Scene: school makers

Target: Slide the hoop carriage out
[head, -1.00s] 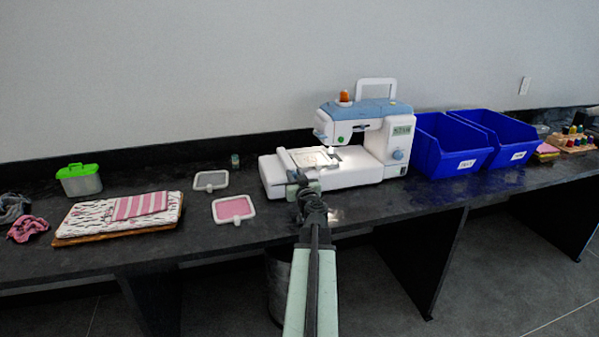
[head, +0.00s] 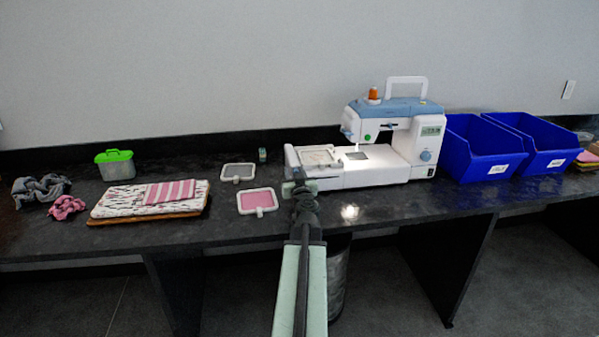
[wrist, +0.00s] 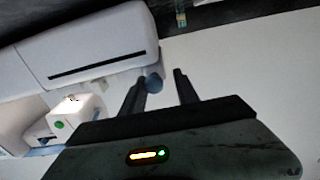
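The white and pale blue sewing machine (head: 390,175) stands on the dark bench in the head view. Its hoop carriage, with a pale rectangular frame (head: 318,156), sits at the left end of the bed, left of the lit needle area. My gripper (head: 300,186) is at the front of that end. In the wrist view my gripper (wrist: 160,82) has its two dark fingers apart. A blue knob (wrist: 153,82) shows by the left finger, at the end of a white part with a black slot (wrist: 95,66); I cannot tell whether they touch.
Two blue bins (head: 482,165) stand right of the machine. A pink framed panel (head: 257,201) and a grey one (head: 237,172) lie to its left. Farther left are folded fabric (head: 150,198), a green-lidded box (head: 115,165) and cloth scraps (head: 67,207).

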